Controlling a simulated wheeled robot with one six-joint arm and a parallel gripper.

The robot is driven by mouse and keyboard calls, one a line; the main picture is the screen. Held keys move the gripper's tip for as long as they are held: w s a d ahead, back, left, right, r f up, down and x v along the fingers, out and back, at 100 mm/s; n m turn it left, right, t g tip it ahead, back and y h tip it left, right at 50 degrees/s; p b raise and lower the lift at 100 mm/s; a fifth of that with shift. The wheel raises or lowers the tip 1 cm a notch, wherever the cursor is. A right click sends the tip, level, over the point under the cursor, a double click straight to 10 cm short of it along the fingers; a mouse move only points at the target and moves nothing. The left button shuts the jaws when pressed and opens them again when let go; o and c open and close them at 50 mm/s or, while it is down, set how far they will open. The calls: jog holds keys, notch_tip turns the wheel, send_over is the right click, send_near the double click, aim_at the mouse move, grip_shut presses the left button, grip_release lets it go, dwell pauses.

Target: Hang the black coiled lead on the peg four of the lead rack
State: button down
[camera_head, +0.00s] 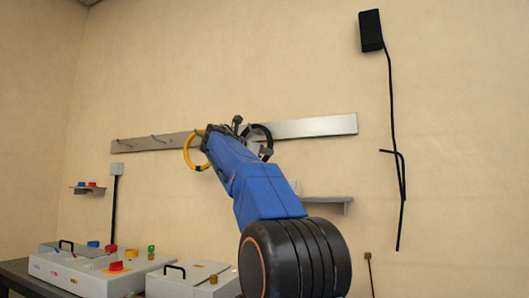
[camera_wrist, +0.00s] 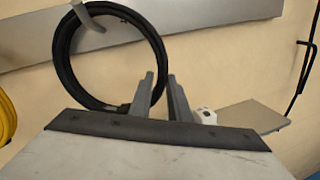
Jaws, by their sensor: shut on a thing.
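The black coiled lead (camera_wrist: 61,48) is a ring in front of the lead rack (camera_wrist: 195,14) in the wrist view. My gripper (camera_wrist: 162,88) is shut on its lower right side, with the ring passing between the fingers. A grey peg (camera_wrist: 88,19) shows near the top inside of the ring; I cannot tell whether the ring is around it or in front of it. In the head view the rack (camera_head: 310,126) is a metal strip on the wall, and part of the black lead (camera_head: 269,138) shows behind my blue arm. My arm hides the middle pegs, so peg four cannot be picked out.
A yellow coiled lead (camera_head: 187,153) hangs on the rack left of the black one; its edge shows in the wrist view (camera_wrist: 6,118). A small grey shelf (camera_head: 325,199) is below right. A black cable (camera_head: 393,120) hangs at right. Boxes with buttons (camera_head: 95,270) stand lower left.

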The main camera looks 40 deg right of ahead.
jog(key=c, duration=1.6)
grip_release()
jog(key=shift+a, duration=0.1)
jog(key=s+a, duration=0.1)
jog(key=a, duration=0.4)
jog(key=s+a, duration=0.1)
jog(key=a, duration=0.5)
jog(key=s+a, duration=0.1)
jog(key=a, duration=0.5)
jog(key=shift+f, duration=0.1)
